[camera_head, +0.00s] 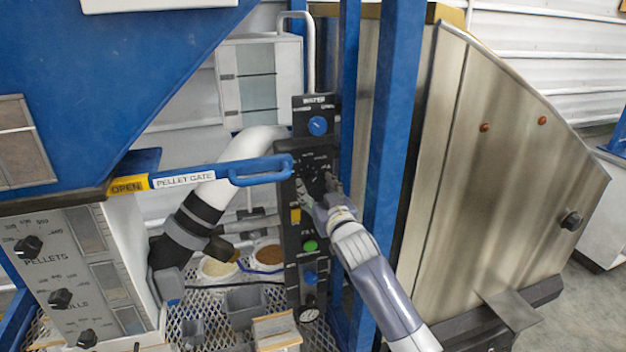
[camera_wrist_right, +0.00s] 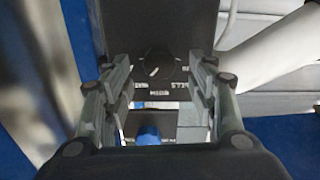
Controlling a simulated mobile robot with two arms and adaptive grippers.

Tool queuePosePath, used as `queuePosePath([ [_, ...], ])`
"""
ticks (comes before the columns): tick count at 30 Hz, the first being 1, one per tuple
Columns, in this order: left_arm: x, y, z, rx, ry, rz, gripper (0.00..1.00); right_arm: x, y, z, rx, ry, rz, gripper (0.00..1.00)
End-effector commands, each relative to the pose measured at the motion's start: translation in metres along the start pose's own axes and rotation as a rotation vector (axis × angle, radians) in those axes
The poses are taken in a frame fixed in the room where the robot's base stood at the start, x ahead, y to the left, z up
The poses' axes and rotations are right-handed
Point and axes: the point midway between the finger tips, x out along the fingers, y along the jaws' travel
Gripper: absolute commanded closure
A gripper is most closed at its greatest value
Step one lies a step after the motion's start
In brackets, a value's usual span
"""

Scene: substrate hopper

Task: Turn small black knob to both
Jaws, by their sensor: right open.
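The small black knob (camera_wrist_right: 157,65) is on the black control panel (camera_wrist_right: 185,25), round with a pale pointer line. Upside-down white labels lie around it in the right wrist view; the one in the middle seems to read BOTH. Where the pointer line points is hard to tell. My right gripper (camera_wrist_right: 162,78) is open, with one finger on each side of the knob and visible gaps. In the head view, my right gripper (camera_head: 328,188) is at the middle of the panel (camera_head: 289,215) and partly hides the knob. My left gripper is not in view.
A blue knob (camera_head: 317,125) is above on the panel; a green button (camera_head: 310,246) and another blue knob (camera_head: 310,277) are below. The blue PELLET GATE handle (camera_head: 260,171) reaches close to the panel's left side. A blue post (camera_head: 392,130) stands close on the right.

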Motion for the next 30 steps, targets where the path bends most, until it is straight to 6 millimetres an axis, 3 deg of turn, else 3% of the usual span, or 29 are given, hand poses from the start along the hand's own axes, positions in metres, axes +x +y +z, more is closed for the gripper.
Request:
queuePosePath([
  [9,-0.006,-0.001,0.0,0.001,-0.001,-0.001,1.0,0.026,0.0,-0.001,0.0,0.0,0.0,0.47],
  [21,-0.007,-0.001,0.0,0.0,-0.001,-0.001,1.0,0.03,0.0,0.0,0.0,0.0,0.0,0.47],
  [22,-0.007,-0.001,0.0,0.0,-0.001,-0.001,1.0,0.03,0.0,0.0,0.0,0.0,0.0,0.5],
  [27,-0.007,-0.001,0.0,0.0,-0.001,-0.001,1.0,0.03,0.0,0.0,0.0,0.0,0.0,0.88],
  [30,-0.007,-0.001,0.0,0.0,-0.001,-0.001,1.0,0.03,0.0,0.0,0.0,0.0,0.0,0.91],
])
